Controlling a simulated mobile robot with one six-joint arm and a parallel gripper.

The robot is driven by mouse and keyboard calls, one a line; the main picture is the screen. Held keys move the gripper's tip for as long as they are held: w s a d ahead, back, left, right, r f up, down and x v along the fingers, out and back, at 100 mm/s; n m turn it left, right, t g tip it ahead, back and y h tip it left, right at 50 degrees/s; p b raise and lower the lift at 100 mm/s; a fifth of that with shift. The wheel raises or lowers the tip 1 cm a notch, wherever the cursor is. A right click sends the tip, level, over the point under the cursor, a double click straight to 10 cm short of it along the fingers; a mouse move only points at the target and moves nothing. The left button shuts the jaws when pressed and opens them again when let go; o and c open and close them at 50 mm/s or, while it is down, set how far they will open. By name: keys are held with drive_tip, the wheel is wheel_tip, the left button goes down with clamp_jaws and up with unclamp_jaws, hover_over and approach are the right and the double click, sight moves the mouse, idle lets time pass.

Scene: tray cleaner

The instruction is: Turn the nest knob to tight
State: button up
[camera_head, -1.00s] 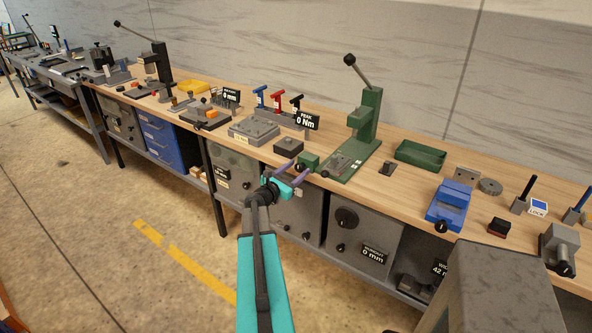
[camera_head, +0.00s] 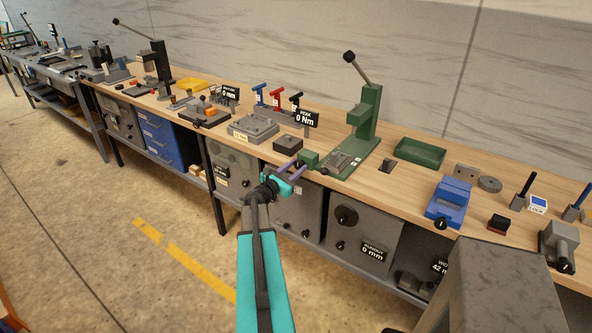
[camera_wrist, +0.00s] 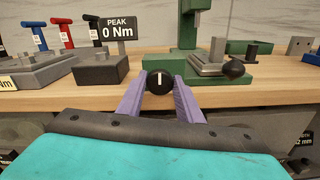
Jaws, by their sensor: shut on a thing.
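The nest knob (camera_wrist: 159,81) is a round black knob with a white line, which stands upright in the wrist view. It is on the front of a green block (camera_head: 309,158) at the front edge of the bench, beside the green press (camera_head: 366,125). My gripper (camera_wrist: 159,88) has purple fingers on the left and right sides of the knob and is shut on it. In the head view my gripper (camera_head: 297,168) reaches the bench edge at the knob. No readable tight mark shows.
A black-knobbed lever (camera_wrist: 233,69) is right of the knob. A dark grey block (camera_head: 288,145) and a "PEAK 0 Nm" sign (camera_head: 306,119) stand to the left. Grey cabinets (camera_head: 297,215) are under the bench edge.

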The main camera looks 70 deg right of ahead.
drive_tip(key=shift+d+f+m+b, duration=0.1)
drive_tip(key=shift+m+b, duration=0.5)
drive_tip(key=shift+b, duration=0.8)
drive_tip(key=m+b, duration=0.1)
drive_tip(key=b, duration=0.2)
drive_tip(key=shift+m+b, duration=0.3)
drive_tip(key=shift+b, duration=0.05)
drive_tip(key=m+b, duration=0.5)
drive_tip(key=b, duration=0.5)
drive_tip(key=m+b, duration=0.6)
drive_tip(key=b, duration=0.4)
drive_tip(key=shift+d, duration=0.1)
drive_tip(key=m+b, duration=0.2)
drive_tip(key=b, duration=0.1)
drive_tip(key=shift+m+b, duration=0.3)
drive_tip(key=shift+r+m+b, duration=0.25)
drive_tip(key=shift+m+b, duration=0.05)
drive_tip(key=o, duration=1)
drive_tip(key=shift+o, duration=0.2)
drive_tip(key=shift+f, duration=0.15)
